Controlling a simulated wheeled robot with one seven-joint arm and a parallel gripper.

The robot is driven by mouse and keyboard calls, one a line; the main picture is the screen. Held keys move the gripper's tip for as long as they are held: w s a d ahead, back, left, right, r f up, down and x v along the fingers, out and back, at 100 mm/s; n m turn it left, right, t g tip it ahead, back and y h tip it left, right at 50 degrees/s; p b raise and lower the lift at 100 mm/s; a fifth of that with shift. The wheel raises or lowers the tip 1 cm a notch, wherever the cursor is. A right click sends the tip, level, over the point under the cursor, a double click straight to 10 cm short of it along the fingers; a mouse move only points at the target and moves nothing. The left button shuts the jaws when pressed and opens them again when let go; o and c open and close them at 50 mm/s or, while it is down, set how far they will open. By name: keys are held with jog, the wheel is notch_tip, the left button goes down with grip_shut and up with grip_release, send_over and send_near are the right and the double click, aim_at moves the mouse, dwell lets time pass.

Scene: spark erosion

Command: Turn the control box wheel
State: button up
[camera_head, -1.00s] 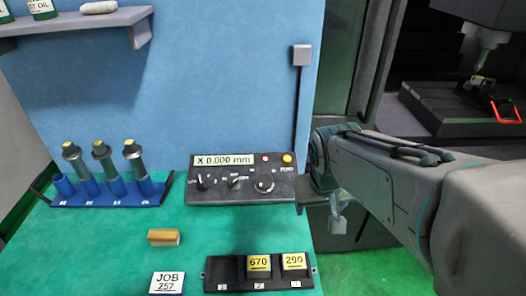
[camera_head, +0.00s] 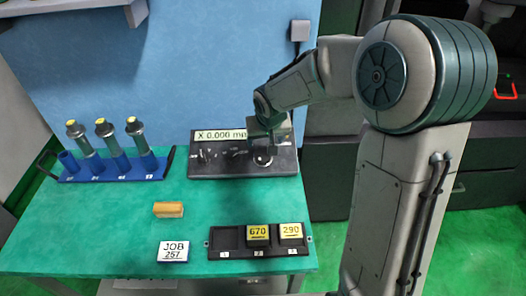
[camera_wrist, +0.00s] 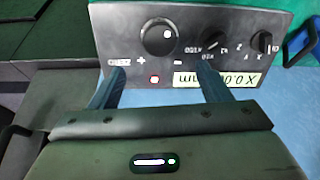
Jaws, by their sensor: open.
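The black control box (camera_head: 225,168) stands at the back of the green bench, its display (camera_head: 218,135) reading X 0.000 mm. Its round black wheel (camera_wrist: 160,37) shows clearly in the wrist view, at the end of the panel with the plus and minus marks. In the head view the wheel (camera_head: 263,159) is partly covered by my gripper (camera_head: 268,143), which hangs over the right part of the box. In the wrist view my gripper (camera_wrist: 160,78) is open and empty, its fingers apart short of the wheel; I cannot tell the remaining height.
Two smaller knobs (camera_wrist: 213,40) (camera_wrist: 262,42) sit beside the wheel. A blue rack (camera_head: 115,168) of tool holders stands left. A tan block (camera_head: 168,209), a JOB 257 card (camera_head: 173,251) and a black tray (camera_head: 229,238) with yellow-labelled blocks lie in front.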

aim_at(262, 154)
jog(key=x, duration=1)
jog(key=c, duration=1)
jog(key=shift+n, duration=0.3)
jog(key=n, duration=0.5)
jog(key=shift+a, duration=0.1)
jog(key=n, duration=0.6)
jog(key=shift+g+p, duration=0.3)
